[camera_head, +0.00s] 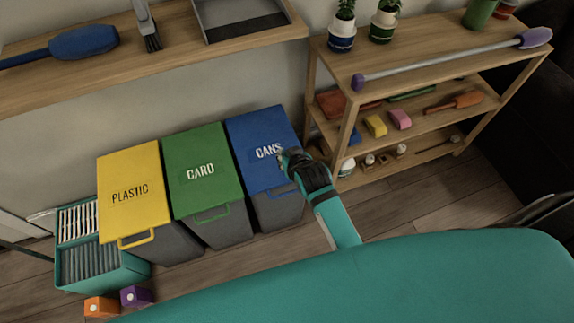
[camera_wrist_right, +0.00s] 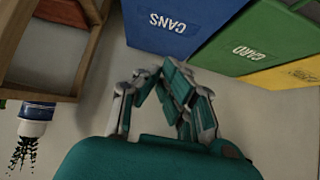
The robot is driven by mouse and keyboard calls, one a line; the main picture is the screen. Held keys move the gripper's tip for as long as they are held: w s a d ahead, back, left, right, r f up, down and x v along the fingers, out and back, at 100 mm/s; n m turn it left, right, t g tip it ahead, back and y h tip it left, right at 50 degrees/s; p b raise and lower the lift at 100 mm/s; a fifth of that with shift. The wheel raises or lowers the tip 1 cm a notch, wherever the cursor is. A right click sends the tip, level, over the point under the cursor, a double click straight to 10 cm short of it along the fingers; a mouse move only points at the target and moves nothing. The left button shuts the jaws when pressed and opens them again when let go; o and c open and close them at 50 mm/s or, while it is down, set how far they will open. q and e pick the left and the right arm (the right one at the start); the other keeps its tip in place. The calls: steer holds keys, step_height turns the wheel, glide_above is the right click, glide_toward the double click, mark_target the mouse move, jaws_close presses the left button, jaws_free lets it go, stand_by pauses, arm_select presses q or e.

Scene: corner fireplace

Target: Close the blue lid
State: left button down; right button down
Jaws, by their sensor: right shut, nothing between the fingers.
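The blue lid (camera_head: 255,135) marked CANS lies down over its dark grey bin (camera_head: 277,212), in line with the lids beside it; I see no clear gap under it. It also shows in the wrist view (camera_wrist_right: 185,30), top left of centre. My right gripper (camera_head: 285,160) is shut and empty, over the right part of the blue lid, beside the end of the word CANS. It hides part of the lid's right side; I cannot tell whether it touches. In the wrist view its fingers (camera_wrist_right: 168,85) are together below the lid. My left gripper is not in view.
The green CARD lid (camera_head: 201,165) and yellow PLASTIC lid (camera_head: 130,190) are down on bins to the left. A wooden shelf (camera_head: 420,62) with plants and tools stands close on the right. A wall shelf (camera_head: 180,62) hangs above. A teal crate (camera_head: 125,274) stands at left.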

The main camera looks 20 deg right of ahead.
steer(key=shift+f, duration=2.65)
